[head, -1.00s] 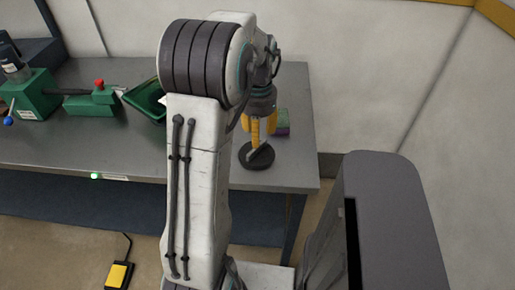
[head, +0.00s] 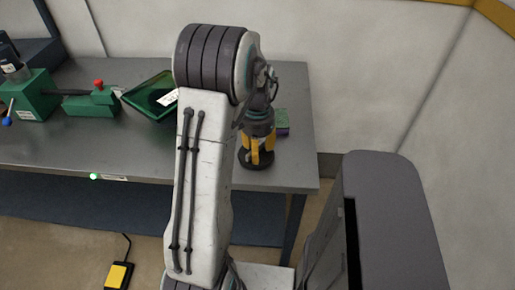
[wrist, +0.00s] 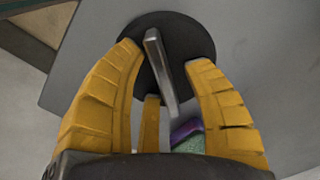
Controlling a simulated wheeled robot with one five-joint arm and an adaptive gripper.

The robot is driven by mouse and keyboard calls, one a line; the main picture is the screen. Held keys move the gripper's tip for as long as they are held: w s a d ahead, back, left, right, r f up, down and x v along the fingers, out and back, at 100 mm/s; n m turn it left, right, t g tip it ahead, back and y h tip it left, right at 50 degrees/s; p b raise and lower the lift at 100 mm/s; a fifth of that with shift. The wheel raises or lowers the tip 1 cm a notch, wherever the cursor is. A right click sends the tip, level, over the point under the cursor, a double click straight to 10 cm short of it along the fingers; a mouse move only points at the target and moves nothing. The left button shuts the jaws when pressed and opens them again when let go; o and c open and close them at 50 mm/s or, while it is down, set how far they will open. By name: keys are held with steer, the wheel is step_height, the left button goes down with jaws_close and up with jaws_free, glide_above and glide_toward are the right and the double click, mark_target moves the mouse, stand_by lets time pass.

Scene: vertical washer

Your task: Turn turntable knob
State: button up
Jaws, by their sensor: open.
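The turntable knob is a dark round disc (wrist: 190,35) with a raised grey bar handle (wrist: 160,72) across it. It sits on the grey table near its right end. In the head view only part of the dark disc (head: 256,164) shows below my gripper (head: 257,153). In the wrist view my gripper (wrist: 166,58) has its yellow fingers spread on both sides of the bar, with visible gaps. A third yellow finger shows low in the middle, close to the bar. The gripper is open. Whether any finger touches the bar cannot be told.
A purple and green sponge-like block (head: 282,124) lies behind the gripper and also shows in the wrist view (wrist: 188,138). A green tray (head: 150,97) and a green machine (head: 38,95) stand on the table (head: 120,150) to the left. A grey cabinet (head: 385,185) stands at the right.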

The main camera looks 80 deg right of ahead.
jaws_close()
steer(key=shift+n, duration=0.3)
stand_by(0.3)
steer(key=n, duration=0.3)
steer(key=shift+n+b, duration=0.3)
steer(key=shift+b, duration=0.05)
steer(key=n, duration=0.4)
steer(key=shift+d+n, duration=0.15)
steer(key=shift+n, duration=0.15)
steer(key=n, duration=0.4)
steer(key=shift+b, duration=0.4)
steer(key=shift+w+d+n, duration=0.1)
steer(key=shift+n, duration=2.2)
steer(key=shift+c, duration=0.2)
jaws_free()
